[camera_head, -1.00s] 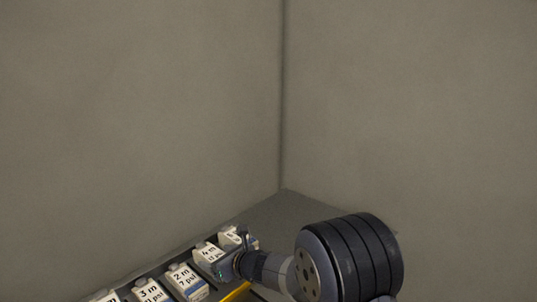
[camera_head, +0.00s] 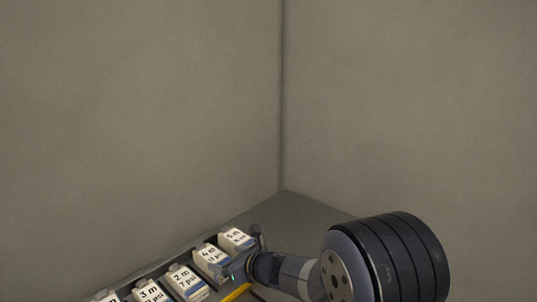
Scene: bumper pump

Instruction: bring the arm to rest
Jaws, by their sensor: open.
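My arm reaches in from the lower right of the head view, with its large dark ribbed joint in front. My gripper (camera_head: 244,262) is at the arm's left end, beside the right end of the row of labelled white blocks. It is open, and I see nothing between its fingers. Its fingertips are small and partly hidden in this view, and I cannot tell whether they touch a block.
White blocks stand in a dark rack along the left wall: one marked 5 m (camera_head: 236,240), one 4 m (camera_head: 210,259), one 2 m (camera_head: 186,281) and one 3 m (camera_head: 151,292). A yellow strip (camera_head: 236,292) lies in front. Bare grey surface (camera_head: 290,212) shows near the corner.

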